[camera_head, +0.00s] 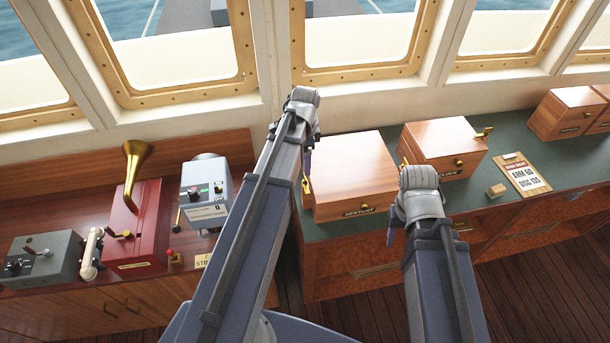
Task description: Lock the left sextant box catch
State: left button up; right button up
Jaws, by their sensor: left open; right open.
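The sextant box (350,165) is a closed wooden box with a "SEXTANT" label on its front, standing on the green counter top. A small brass catch (306,186) shows at its left side, partly hidden by my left arm. Another brass piece (405,161) shows at its right edge. My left gripper (308,165) is open and points down beside the box's left side, just above the left catch; its fingers are mostly hidden and contact cannot be told. My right gripper (391,236) is open, in front of the box's right front corner, mostly hidden by its own wrist.
A second wooden box (443,142) with brass fittings stands to the right. A clipboard (522,174) and small wooden block (496,190) lie on the green counter (560,158). More boxes (566,112) stand far right. A red console (137,225) with brass horn is at left.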

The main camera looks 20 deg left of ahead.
aim_at(306, 183)
pick_arm(q)
notch_tip(306, 183, down, 7)
jog(key=b, duration=0.6)
jog(key=shift+f+b, duration=0.15)
jog(key=shift+b, duration=0.25)
grip_shut()
